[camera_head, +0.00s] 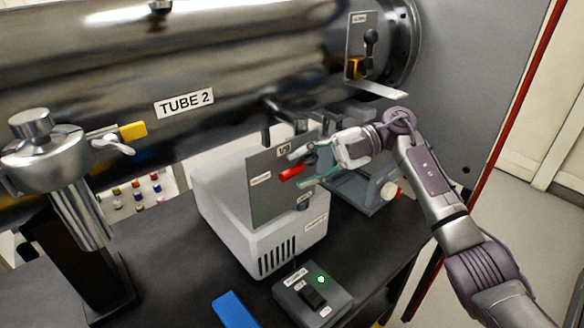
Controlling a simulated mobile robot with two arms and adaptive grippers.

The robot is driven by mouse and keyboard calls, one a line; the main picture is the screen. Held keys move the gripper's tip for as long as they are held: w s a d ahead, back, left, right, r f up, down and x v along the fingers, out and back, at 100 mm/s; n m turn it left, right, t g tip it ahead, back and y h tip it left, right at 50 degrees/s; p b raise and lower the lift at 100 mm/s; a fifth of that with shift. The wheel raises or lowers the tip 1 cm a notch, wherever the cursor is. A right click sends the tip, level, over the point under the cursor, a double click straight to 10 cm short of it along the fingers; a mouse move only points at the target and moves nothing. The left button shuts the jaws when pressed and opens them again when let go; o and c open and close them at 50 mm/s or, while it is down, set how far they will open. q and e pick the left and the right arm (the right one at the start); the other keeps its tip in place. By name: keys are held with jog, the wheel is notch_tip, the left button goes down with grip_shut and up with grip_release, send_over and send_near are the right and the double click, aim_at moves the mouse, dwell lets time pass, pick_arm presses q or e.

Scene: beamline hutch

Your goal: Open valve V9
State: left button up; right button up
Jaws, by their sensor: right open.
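The valve panel labelled V9 (262,196) is a grey upright plate in the middle of the view, in front of a white box. Its red handle (290,174) sticks out to the left and slopes slightly down. My right gripper (299,171) comes in from the right. Its fingers are open, one above and one below the level of the red handle. The handle's right end lies close to or between the fingertips; I cannot tell whether they touch it. The handle's pivot is partly hidden by the fingers. My left gripper is out of view.
The large steel tube labelled TUBE 2 (130,65) runs above. A switch box (312,297) with a green light and a blue object (236,310) lie on the dark table (180,270).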

jog(key=shift+x, duration=1.35)
grip_shut()
